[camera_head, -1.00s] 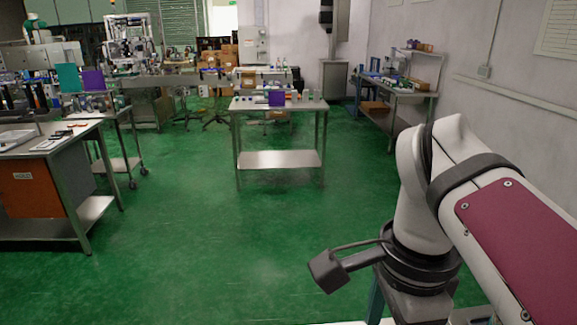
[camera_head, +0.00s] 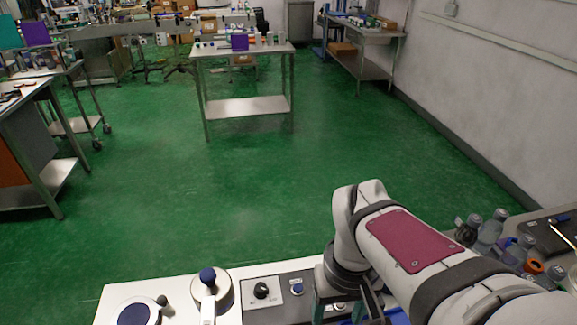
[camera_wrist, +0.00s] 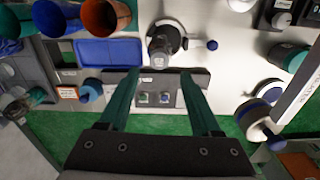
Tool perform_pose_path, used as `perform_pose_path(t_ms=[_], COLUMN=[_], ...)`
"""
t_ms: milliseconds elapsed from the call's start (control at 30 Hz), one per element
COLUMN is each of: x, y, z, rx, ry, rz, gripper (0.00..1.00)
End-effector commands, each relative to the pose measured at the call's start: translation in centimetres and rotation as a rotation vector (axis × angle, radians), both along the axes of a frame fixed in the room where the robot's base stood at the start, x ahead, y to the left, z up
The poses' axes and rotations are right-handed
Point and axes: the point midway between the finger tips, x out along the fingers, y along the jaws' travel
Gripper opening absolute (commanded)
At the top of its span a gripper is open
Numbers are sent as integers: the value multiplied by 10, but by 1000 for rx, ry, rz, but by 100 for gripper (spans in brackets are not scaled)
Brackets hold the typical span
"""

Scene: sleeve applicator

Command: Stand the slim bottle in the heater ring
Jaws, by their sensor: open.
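My gripper (camera_wrist: 158,73) has two teal fingers spread wide, with nothing held between them. Past its tips in the wrist view, a greyish bottle-like thing (camera_wrist: 159,47) shows at a dark round ring (camera_wrist: 176,30) with a blue-knobbed handle. I cannot tell whether that thing is the slim bottle, or whether it stands inside the ring or in front of it. In the head view, several clear bottles with grey caps (camera_head: 491,229) are grouped at the right, partly behind my arm. I cannot tell which is the slim one.
A blue tray (camera_wrist: 108,52) and blue and orange round containers (camera_wrist: 106,16) are at the wrist view's left. Blue-knobbed fittings (camera_head: 208,290) stand on the white bench (camera_head: 180,268). Green floor lies beyond its edge.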

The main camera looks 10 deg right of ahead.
Motion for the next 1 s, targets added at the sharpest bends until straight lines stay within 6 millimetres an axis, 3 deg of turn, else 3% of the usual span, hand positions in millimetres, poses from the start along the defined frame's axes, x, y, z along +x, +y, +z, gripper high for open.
perform_pose_path(t_ms=[500,867,1000], x=[1,1,1], y=[-1,-1,-1], z=[-80,-88,-88], rx=[-3,-2,-2], ry=[3,0,0], rz=[8,6,6], gripper=[65,65,43])
